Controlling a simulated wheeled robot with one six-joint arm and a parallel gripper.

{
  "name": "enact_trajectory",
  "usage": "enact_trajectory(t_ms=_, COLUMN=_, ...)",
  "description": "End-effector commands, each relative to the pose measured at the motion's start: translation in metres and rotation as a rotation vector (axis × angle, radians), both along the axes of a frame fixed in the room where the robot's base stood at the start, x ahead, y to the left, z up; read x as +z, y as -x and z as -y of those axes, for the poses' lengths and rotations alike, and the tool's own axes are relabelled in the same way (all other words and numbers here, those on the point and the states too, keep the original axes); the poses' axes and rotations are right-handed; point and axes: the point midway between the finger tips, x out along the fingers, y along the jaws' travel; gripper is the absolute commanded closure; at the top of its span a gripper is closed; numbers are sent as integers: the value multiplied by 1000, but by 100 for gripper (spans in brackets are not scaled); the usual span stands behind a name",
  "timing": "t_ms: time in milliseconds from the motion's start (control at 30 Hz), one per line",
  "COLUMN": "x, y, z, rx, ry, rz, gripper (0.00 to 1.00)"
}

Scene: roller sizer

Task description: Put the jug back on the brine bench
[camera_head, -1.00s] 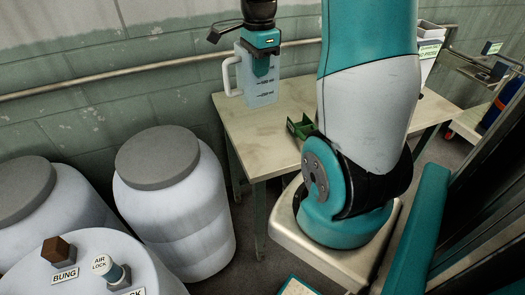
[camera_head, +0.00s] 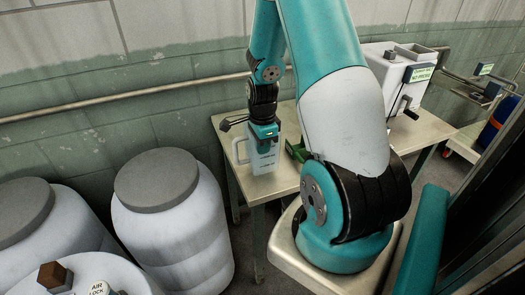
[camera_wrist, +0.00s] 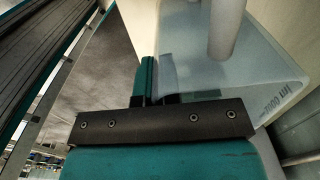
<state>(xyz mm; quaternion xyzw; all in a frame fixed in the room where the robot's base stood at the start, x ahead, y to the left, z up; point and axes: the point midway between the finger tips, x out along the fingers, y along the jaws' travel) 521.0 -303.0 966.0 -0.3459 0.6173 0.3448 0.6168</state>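The jug (camera_head: 266,157) is pale, translucent and roughly upright, with its handle on the left and printed volume marks. It is over the left part of the pale bench (camera_head: 240,136) by the wall; whether its base touches the top, I cannot tell. My gripper (camera_head: 264,140) points down at the jug's top and is shut on its wall. In the wrist view the gripper fingers (camera_wrist: 158,82) sit on either side of the jug's wall, and the jug (camera_wrist: 262,75) fills the upper right with its handle and a 1000 mark showing.
A green open box (camera_head: 297,150) is on the bench just right of the jug. A white machine with a crank (camera_head: 392,75) stands at the bench's far right. Grey-lidded drums (camera_head: 172,215) stand to the left. A rail (camera_head: 110,101) runs along the wall behind.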

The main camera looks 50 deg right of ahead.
Motion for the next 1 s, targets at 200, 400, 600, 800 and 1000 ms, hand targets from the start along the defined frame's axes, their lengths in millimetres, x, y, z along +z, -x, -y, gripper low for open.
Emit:
enact_trajectory(t_ms=200, x=-23, y=0, z=0, rx=0, ry=0, rz=0, gripper=100)
enact_trajectory(t_ms=400, x=-23, y=0, z=0, rx=0, ry=1, rz=1, gripper=100)
enact_trajectory(t_ms=600, x=-25, y=0, z=0, rx=0, ry=0, rz=0, gripper=82)
enact_trajectory(t_ms=800, x=-25, y=0, z=0, rx=0, ry=0, rz=0, gripper=71)
enact_trajectory(t_ms=1000, x=-20, y=0, z=0, rx=0, ry=1, rz=1, gripper=71)
